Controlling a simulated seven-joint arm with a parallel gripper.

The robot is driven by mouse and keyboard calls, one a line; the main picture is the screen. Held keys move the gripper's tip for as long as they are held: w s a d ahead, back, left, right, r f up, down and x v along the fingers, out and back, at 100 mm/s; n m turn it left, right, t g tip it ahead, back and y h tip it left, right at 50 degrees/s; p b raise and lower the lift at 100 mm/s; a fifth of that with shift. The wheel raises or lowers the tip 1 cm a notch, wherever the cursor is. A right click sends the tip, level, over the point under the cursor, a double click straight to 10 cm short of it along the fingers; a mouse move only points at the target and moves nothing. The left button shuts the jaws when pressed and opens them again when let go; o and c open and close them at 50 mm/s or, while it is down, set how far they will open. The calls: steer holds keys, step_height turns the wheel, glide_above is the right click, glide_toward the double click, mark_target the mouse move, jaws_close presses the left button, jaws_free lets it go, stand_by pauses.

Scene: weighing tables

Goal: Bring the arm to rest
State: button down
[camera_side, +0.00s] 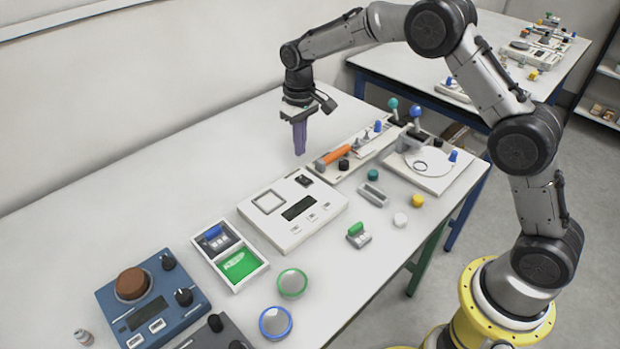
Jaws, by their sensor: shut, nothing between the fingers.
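My gripper (299,138) hangs pointing down above the white table (150,190), over its back part. Its purple fingers are shut with nothing between them. The fingertips appear to be above the table top, behind the white device with the display (292,208) and left of the orange-handled tool (335,154). My arm reaches in from the right and bends high over the table's right end.
A blue device (150,305), a tray with a green compartment (230,255), and two round dishes, green-rimmed (292,283) and blue-rimmed (275,322), stand near the front. A white base with levers (425,165) stands right. The table's back left is clear.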

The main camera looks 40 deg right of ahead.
step_height(320, 180, up, 11)
steer(key=s+t, duration=0.2)
steer(key=s+d+r+t, duration=0.2)
steer(key=s+r, duration=0.8)
steer(key=s, duration=0.1)
steer(key=s+r+t, duration=0.2)
steer(key=s, duration=1.1)
steer(key=s+f, duration=0.8)
steer(key=s, duration=0.2)
steer(key=shift+d+f, duration=0.15)
steer(key=shift+d, duration=0.1)
steer(key=shift+s, duration=0.1)
